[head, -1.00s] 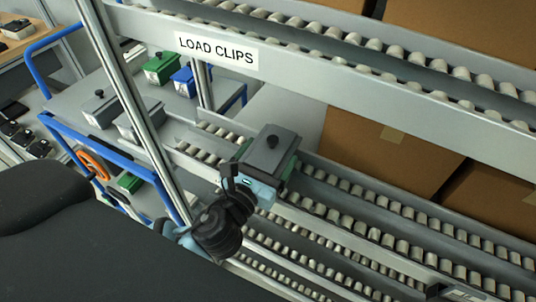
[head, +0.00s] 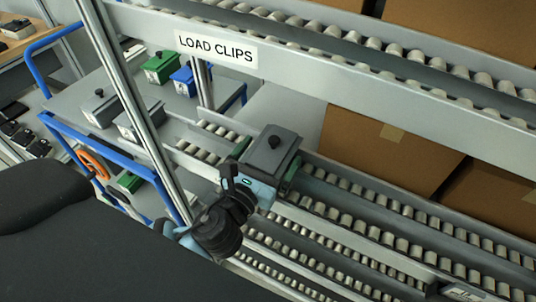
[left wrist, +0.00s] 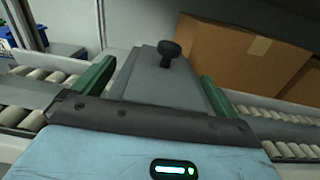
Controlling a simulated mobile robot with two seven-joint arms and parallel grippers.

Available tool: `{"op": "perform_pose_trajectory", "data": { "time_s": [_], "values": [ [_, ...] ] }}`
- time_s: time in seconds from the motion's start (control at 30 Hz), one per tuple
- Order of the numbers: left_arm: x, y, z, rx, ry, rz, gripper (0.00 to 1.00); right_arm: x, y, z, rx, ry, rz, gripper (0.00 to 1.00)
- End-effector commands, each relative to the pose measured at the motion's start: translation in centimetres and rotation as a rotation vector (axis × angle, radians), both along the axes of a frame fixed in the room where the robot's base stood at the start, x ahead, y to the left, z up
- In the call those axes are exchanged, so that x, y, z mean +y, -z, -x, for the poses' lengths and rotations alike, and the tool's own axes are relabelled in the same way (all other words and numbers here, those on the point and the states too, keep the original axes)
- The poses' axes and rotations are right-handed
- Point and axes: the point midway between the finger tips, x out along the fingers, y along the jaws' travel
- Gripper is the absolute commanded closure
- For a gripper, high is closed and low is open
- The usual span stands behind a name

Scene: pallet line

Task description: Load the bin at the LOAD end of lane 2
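A grey bin (head: 271,148) with a dark knob on its lid is at the near end of a roller lane (head: 345,194). My left gripper (head: 266,172) has its green fingers on either side of it. The left wrist view shows the bin (left wrist: 165,82) between the two green fingers, which look closed on its sides. I cannot tell whether its underside touches the rollers. No number for the lane is readable. My right gripper is not in view.
A LOAD CLIPS sign (head: 216,48) hangs on the upper rail. A blue-framed cart (head: 62,78) on the left carries more grey, green and blue bins. A metal post (head: 140,110) stands between cart and lanes. Cardboard boxes (head: 385,150) stand behind.

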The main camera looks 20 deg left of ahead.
Motion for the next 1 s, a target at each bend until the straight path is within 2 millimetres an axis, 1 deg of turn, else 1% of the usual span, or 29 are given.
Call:
{"op": "perform_pose_trajectory", "data": {
  "time_s": [0.03, 0.23, 0.33, 0.47, 0.7, 0.83, 1.0],
  "values": [
    [0.0, 1.5, 0.2, 0.033, -0.001, -0.001, 0.00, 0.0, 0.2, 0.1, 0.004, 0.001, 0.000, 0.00],
    [0.0, 1.7, 0.2, 0.038, -0.002, -0.001, 0.00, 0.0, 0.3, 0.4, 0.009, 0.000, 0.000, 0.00],
    [0.0, 1.8, 0.8, 0.040, -0.001, -0.001, 0.00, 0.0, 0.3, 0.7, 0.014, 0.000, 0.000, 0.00],
    [0.0, 1.6, 2.5, 0.033, 0.000, -0.001, 0.00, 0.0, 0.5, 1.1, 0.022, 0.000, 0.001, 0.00],
    [0.1, 0.7, 6.2, 0.014, 0.001, 0.001, 0.00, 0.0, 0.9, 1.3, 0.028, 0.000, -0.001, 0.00],
    [0.1, 0.4, 7.5, 0.006, 0.002, 0.001, 0.00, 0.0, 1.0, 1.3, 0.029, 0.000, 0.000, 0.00],
    [0.1, 0.1, 8.0, -0.001, 0.001, 0.000, 0.00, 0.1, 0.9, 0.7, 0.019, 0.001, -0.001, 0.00]
  ]
}}
